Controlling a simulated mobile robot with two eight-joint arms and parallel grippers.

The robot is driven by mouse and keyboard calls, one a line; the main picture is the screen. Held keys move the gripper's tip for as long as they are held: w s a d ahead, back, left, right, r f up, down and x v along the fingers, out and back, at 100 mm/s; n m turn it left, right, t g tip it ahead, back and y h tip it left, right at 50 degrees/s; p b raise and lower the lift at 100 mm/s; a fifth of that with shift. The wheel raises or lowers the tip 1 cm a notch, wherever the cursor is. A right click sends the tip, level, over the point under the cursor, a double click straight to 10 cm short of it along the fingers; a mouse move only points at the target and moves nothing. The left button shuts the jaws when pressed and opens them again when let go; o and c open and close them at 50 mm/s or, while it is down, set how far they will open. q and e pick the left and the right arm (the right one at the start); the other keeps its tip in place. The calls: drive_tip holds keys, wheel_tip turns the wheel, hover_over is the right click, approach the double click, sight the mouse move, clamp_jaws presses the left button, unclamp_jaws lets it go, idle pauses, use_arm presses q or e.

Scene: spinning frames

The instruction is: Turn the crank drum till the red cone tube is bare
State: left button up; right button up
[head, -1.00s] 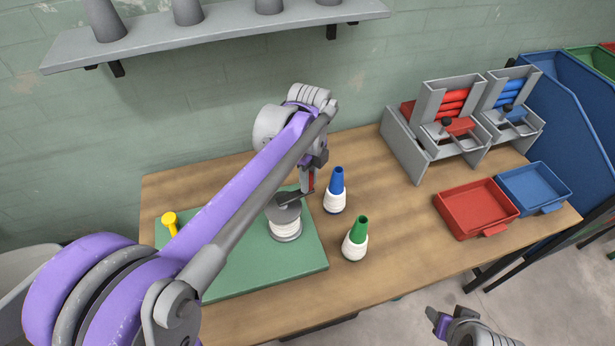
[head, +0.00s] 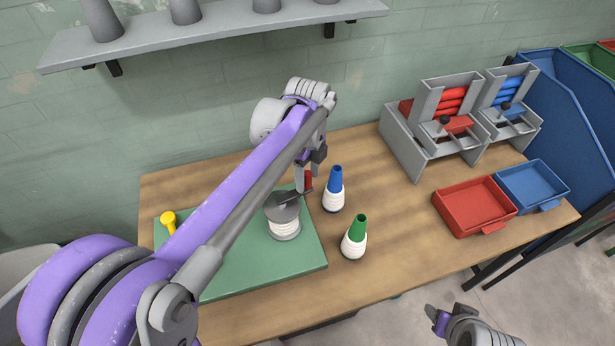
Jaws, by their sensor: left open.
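The crank drum (head: 285,228) stands on a green board (head: 310,262), with white thread wound around it and a grey top disc. A dark crank arm reaches from its top toward a small red upright piece (head: 308,179), which looks like the handle. My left gripper (head: 306,186) is open at this red piece; I cannot tell whether the fingers touch it. No red cone tube is visible; my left arm hides part of the board. My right gripper (head: 437,319) is low at the lower right, away from the table, its fingers too unclear to judge.
A blue cone (head: 335,178) and a green cone (head: 357,227), both wound with white thread, stand just right of the drum. A yellow peg (head: 168,217) is at the board's left. Red (head: 470,205) and blue trays (head: 533,183) and grey dispensers (head: 437,140) stand at right.

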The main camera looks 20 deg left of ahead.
use_arm(q)
wheel_tip(320, 180, up, 10)
drive_tip(key=shift+f+p, duration=0.1)
drive_tip(key=shift+p, duration=0.2)
